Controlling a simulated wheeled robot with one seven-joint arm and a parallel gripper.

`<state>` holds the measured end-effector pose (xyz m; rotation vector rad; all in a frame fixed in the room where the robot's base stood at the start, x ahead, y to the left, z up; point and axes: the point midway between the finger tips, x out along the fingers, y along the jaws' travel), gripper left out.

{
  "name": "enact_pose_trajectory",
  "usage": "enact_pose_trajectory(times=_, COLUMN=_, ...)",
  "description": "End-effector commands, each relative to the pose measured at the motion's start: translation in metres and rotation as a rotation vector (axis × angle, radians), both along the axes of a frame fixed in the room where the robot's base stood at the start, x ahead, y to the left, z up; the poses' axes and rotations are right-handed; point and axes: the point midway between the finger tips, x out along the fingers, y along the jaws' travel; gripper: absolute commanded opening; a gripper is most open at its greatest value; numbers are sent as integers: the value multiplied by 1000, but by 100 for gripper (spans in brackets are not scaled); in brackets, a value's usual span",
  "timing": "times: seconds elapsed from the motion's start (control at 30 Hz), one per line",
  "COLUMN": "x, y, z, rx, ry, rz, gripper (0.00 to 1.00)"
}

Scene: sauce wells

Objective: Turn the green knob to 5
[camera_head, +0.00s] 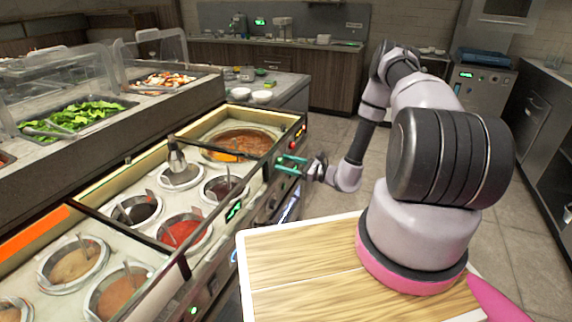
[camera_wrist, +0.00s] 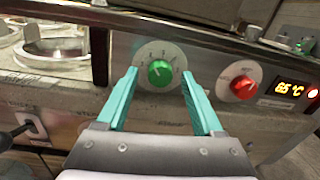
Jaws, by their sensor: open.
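The green knob (camera_wrist: 160,72) sits on a pale round dial plate (camera_wrist: 160,54) with marks around it, on the front panel of the sauce counter, in the wrist view. The dial's numbers are too small to read for certain. My gripper (camera_wrist: 164,74) has two teal fingers, open, one on each side of the dial, with the knob seen between them. Nothing is held, and I cannot tell how far the tips are from the panel. In the head view my gripper (camera_head: 291,165) is at the counter's front edge, and the green knob cannot be made out there.
A red knob (camera_wrist: 243,87) and a lit temperature display (camera_wrist: 296,88) are right of the green knob. Sauce wells, such as the red sauce (camera_head: 182,233), lie behind the panel. A wooden board (camera_head: 300,265) is at the front. The floor (camera_head: 335,130) beyond the counter is clear.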

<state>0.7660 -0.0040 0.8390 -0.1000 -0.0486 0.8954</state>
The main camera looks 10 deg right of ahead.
Motion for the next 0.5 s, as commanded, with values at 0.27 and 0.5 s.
enact_pose_trajectory(times=0.27, x=0, y=0, z=0, rx=0, ry=0, rz=0, gripper=30)
enact_pose_trajectory(times=0.5, x=0, y=0, z=0, rx=1, ry=2, rz=0, gripper=0)
